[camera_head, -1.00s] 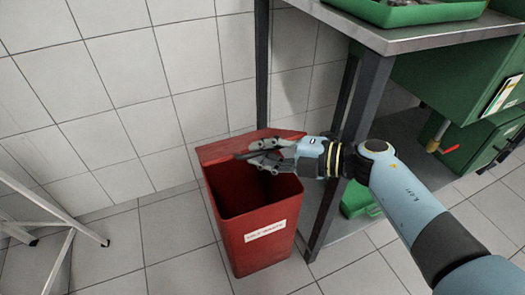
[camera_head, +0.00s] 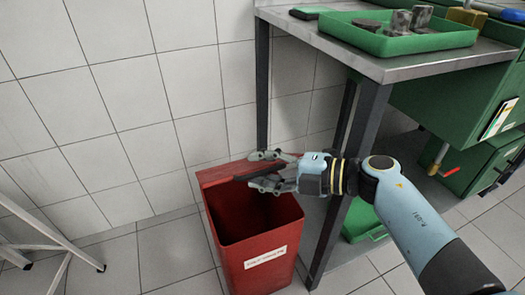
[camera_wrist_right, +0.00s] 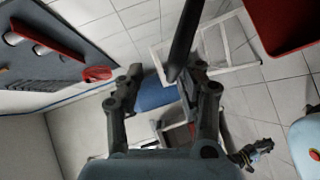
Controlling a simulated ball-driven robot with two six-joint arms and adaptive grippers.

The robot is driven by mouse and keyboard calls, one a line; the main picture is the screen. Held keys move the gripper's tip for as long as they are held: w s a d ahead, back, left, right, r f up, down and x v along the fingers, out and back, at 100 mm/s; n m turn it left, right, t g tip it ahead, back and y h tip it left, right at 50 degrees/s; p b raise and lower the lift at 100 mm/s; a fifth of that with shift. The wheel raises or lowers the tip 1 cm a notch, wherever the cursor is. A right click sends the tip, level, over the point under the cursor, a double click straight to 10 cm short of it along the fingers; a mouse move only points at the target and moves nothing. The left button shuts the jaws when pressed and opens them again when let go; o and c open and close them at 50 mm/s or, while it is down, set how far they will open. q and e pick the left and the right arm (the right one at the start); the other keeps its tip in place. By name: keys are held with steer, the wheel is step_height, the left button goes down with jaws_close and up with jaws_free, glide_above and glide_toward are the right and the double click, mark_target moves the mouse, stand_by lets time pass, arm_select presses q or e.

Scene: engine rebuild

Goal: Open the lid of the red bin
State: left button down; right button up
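The red bin (camera_head: 262,258) stands on the floor beside the table leg, with a white label on its front. Its top is open and I see the dark inside. Its red lid (camera_head: 217,173) is raised at the back of the opening. My right gripper (camera_head: 262,169) is above the opening at the lid, with its fingers apart. A dark bar passes by the fingers; in the wrist view this bar (camera_wrist_right: 184,38) is close to the right-hand finger of the gripper (camera_wrist_right: 163,76). I cannot tell whether they touch.
A metal table (camera_head: 387,68) with a green tray (camera_head: 440,42) of parts stands right of the bin. Green cabinets (camera_head: 455,85) are below it. A white metal frame (camera_head: 40,247) stands at the left. Floor between frame and bin is clear.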

step_height(320, 180, up, 8)
steer(key=shift+f, duration=0.15)
steer(key=shift+s, duration=0.1)
